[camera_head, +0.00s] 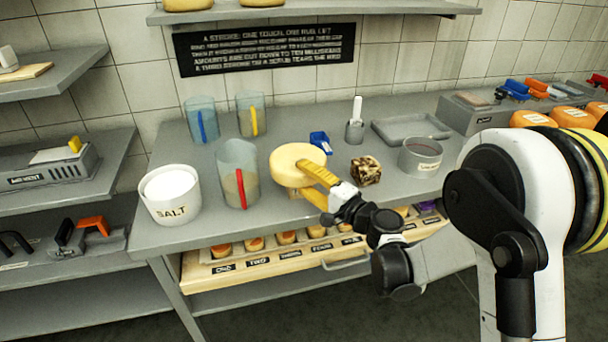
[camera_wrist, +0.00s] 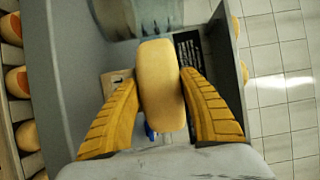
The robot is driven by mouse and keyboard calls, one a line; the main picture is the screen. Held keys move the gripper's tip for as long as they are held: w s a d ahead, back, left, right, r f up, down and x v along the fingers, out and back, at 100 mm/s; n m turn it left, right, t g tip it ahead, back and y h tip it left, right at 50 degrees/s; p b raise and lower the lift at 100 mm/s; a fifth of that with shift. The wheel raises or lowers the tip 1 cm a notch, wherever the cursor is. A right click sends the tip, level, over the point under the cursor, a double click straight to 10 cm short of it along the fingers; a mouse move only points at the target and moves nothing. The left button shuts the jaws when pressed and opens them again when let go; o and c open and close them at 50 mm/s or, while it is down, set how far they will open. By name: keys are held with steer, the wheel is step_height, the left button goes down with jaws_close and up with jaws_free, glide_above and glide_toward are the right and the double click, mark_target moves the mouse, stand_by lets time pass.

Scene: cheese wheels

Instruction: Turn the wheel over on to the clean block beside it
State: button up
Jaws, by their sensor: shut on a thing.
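The pale yellow cheese wheel (camera_head: 296,163) is in my gripper (camera_head: 316,173), above the worktop in the head view. The wheel also shows in the wrist view (camera_wrist: 160,88), edge towards the camera, between the two yellow ribbed fingers. The fingers are shut on its two faces. In the head view its round face looks tilted. A pale wooden block (camera_head: 295,194) shows partly below the wheel, mostly hidden by it and the gripper; it also shows left of the wheel in the wrist view (camera_wrist: 117,82). I cannot tell whether wheel and block touch. A dark-and-cream mottled block (camera_head: 366,171) stands to the right.
A jug with a red strip (camera_head: 238,172) and a salt tub (camera_head: 170,194) stand left of the wheel. A small blue item (camera_head: 321,141) lies behind it. A grey round pan (camera_head: 420,157) stands right of the mottled block. A wooden drawer (camera_head: 215,270) with several small cheeses is below.

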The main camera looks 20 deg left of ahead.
steer(key=shift+f, duration=0.25)
stand_by(0.6)
steer(key=o, duration=1.4)
steer(key=shift+o, duration=0.2)
steer(key=s+d+n+g+h, duration=0.1)
steer(key=s+d+n+h, duration=0.1)
steer(key=s+d+h, duration=0.3)
steer(key=s+d+r+n+h, duration=0.1)
steer(key=s+d+h, duration=0.4)
steer(key=s+d, duration=0.8)
steer(key=s+d+r+n+g+h, duration=0.1)
steer(key=s+d+n+h, duration=0.2)
steer(key=s+d, duration=0.6)
steer(key=d+h, duration=0.2)
steer(key=d, duration=0.8)
steer(key=shift+d+g, duration=0.3)
steer(key=shift+d, duration=0.05)
